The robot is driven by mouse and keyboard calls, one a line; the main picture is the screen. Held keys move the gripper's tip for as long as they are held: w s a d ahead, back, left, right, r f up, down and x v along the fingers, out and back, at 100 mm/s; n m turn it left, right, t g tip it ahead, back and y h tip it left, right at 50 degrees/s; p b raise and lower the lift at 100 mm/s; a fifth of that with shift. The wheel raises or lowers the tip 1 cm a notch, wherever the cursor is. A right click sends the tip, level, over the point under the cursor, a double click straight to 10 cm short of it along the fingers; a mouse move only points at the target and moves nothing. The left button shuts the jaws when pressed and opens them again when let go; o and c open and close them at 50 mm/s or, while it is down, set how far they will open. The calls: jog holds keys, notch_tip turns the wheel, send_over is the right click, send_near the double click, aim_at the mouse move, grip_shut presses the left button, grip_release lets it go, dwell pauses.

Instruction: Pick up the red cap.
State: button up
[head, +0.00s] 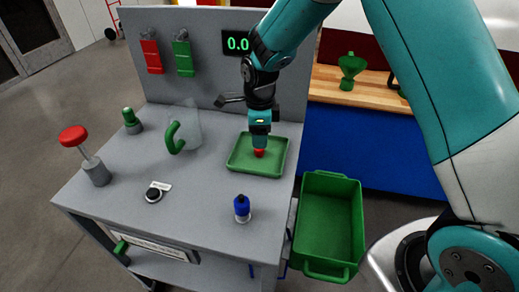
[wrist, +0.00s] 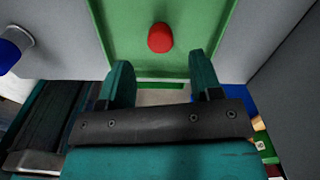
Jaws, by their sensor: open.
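The red cap (head: 259,153) lies in a shallow green tray (head: 246,170) on the grey stand. In the wrist view the red cap (wrist: 160,38) rests on the floor of the green tray (wrist: 118,30), just beyond the fingertips and roughly midway between them. My gripper (head: 259,143) hangs over the tray right by the cap and hides part of it in the head view. In the wrist view my gripper (wrist: 162,72) shows two teal fingers spread apart with nothing between them.
A blue-topped bottle (head: 242,209) stands in front of the tray. A clear jug with a green handle (head: 174,138), a red-knobbed post (head: 97,170) and a black button (head: 154,194) are to the left. A green bin (head: 360,225) sits right of the stand. A grey back panel (head: 207,85) rises behind.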

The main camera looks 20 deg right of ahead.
aim_at(259, 151)
notch_tip(259, 151, down, 6)
jog(key=shift+a+r+p, duration=0.1)
jog(key=shift+p, duration=0.55)
jog(key=shift+c, duration=0.2)
grip_shut()
